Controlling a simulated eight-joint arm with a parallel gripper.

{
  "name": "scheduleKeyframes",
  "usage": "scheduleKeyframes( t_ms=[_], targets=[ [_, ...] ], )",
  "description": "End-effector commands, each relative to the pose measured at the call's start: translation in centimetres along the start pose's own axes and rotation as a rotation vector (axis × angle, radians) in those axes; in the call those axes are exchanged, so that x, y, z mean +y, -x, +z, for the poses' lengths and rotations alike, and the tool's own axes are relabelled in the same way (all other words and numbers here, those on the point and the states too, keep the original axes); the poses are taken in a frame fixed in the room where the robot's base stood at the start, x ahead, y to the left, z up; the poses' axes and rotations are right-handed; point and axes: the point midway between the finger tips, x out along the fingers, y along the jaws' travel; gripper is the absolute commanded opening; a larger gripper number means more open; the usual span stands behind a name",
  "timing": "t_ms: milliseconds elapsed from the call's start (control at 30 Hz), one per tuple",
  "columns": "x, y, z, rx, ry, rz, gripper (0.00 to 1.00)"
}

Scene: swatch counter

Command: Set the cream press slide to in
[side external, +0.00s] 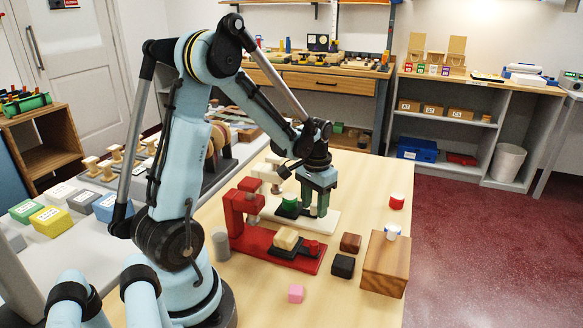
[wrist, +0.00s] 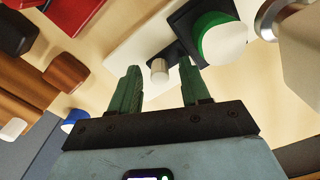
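The cream press (side external: 268,172) stands behind the red press, its pale base (side external: 329,224) reaching right under my gripper. Its black slide (wrist: 190,28) carries a green cylinder with a white top (wrist: 222,40); the green piece also shows in the side view (side external: 290,202). The cylinder sits out to the side of the press ram (wrist: 268,20), not under it. A small grey knob (wrist: 159,70) stands at the slide's outer end. My gripper (wrist: 160,82) is open, pointing down, with green fingers either side of the knob in the wrist view. I see no contact with it.
The red press (side external: 236,212) stands in front, with a cream block (side external: 287,239) on its slide.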

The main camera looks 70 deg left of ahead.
Motion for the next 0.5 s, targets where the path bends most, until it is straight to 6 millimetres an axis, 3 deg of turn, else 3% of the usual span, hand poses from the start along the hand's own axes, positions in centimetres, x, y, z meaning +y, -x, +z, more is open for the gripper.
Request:
scheduleKeyframes(
  t_ms=[267, 500],
  targets=[
    [0.0, 0.4, 0.0, -0.001, 0.0, 0.001, 0.47],
    [0.0, 3.6, 0.0, -0.001, 0.0, 0.001, 0.47]
  ],
)
